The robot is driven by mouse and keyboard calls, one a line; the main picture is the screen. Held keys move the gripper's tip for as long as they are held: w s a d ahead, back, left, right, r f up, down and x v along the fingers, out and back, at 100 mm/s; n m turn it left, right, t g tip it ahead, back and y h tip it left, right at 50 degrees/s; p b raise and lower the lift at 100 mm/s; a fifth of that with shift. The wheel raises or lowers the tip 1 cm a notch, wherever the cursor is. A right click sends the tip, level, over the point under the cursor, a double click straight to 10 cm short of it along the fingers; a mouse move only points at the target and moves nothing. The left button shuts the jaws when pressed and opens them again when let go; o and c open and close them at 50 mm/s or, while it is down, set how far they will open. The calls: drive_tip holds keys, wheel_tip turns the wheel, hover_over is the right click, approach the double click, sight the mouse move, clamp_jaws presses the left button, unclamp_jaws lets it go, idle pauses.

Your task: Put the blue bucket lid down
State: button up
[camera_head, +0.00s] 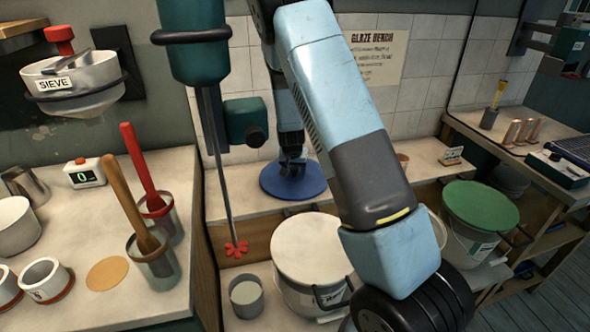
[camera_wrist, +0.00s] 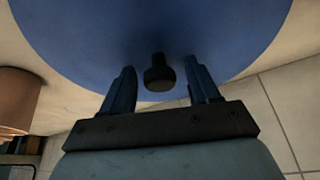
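The blue bucket lid (camera_head: 306,188) appears to lie flat on the back counter, in the middle of the head view. It fills the upper part of the wrist view (camera_wrist: 150,30). Its dark knob (camera_wrist: 159,77) stands out between my fingers. My gripper (camera_head: 291,163) is over the middle of the lid. In the wrist view my gripper (camera_wrist: 162,82) is open, with a gap between the knob and each finger. Whether the fingertips touch the lid is unclear. The lid's underside is hidden.
A white-topped bucket (camera_head: 312,248) and a green-lidded bucket (camera_head: 481,208) stand below the counter (camera_head: 235,206). A mixer shaft (camera_head: 222,170) hangs left of the lid. A terracotta-coloured cup (camera_wrist: 16,98) is beside the lid in the wrist view.

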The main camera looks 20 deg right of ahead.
drive_tip(key=s+r+y, duration=0.1)
drive_tip(key=s+r, duration=0.3)
drive_tip(key=r, duration=0.3)
drive_tip(key=s+a+r, duration=0.1)
drive_tip(key=s+r, duration=0.3)
drive_tip(key=r, duration=0.3)
drive_tip(key=s+r+y, duration=0.1)
drive_tip(key=s+r, duration=0.3)
drive_tip(key=r, duration=0.4)
drive_tip(key=s+r+n, duration=0.1)
drive_tip(key=s+r, duration=0.4)
drive_tip(key=s, duration=0.4)
drive_tip(key=s+d+r+n+t, duration=0.1)
drive_tip(key=s+r, duration=0.4)
drive_tip(key=s, duration=0.5)
drive_tip(key=s+r+n, duration=0.2)
drive_tip(key=s+r, duration=0.2)
drive_tip(key=s, duration=0.6)
drive_tip(key=shift+d+r+t, duration=0.15)
drive_tip(key=shift+r+t, duration=0.15)
drive_tip(key=shift+r, duration=0.1)
